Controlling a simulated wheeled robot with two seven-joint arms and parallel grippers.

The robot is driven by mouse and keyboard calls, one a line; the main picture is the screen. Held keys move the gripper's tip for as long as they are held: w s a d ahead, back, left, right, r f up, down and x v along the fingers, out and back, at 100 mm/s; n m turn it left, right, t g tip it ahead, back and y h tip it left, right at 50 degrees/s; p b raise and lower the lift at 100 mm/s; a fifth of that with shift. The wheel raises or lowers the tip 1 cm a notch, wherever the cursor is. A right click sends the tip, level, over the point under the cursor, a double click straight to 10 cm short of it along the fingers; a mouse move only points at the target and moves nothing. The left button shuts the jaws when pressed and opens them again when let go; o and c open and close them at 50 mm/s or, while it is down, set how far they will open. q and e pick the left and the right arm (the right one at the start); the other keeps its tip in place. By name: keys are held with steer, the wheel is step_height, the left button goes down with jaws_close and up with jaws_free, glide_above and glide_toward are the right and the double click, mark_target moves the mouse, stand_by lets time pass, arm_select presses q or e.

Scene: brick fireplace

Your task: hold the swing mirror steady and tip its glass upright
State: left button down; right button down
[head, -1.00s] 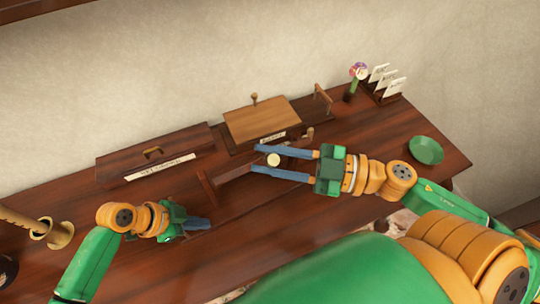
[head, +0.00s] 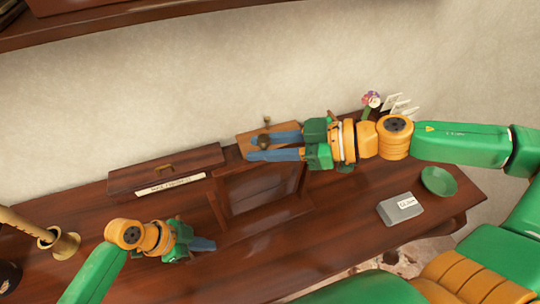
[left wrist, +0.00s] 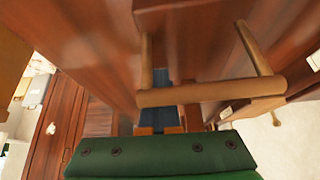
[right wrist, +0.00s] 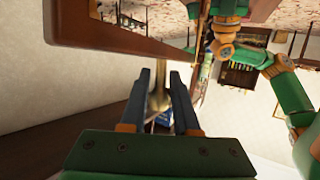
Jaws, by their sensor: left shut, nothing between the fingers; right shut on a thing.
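The swing mirror's framed glass (head: 262,192) stands near the middle of the table, raised but leaning; its exact angle is unclear. In the right wrist view the brass knob (right wrist: 180,100) shows between the fingers. My left gripper (head: 212,244) is shut and empty, low at the front left of the mirror. In the left wrist view a wooden bar handle (left wrist: 210,93) crosses in front of the left fingers (left wrist: 167,95), partly hiding them.
A long labelled wooden box (head: 165,172) lies left of the mirror. Another wooden box (head: 247,143) is behind it, partly covered by my right gripper. At right are a grey labelled box (head: 393,211) and a green bowl (head: 438,181). A brass pot (head: 65,244) stands left.

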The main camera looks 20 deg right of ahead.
arm_select(q)
steer(key=shift+s+a+f, duration=0.1)
steer(key=shift+s+f, duration=0.1)
arm_select(e)
steer(key=shift+w, duration=0.5)
steer(key=c, duration=0.9)
jaws_free()
arm_select(q)
steer(key=shift+w, duration=0.1)
arm_select(e)
step_height(320, 180, up, 10)
steer(key=shift+s+r, duration=0.1)
steer(key=shift+s, duration=0.05)
arm_select(q)
steer(key=shift+r, duration=0.1)
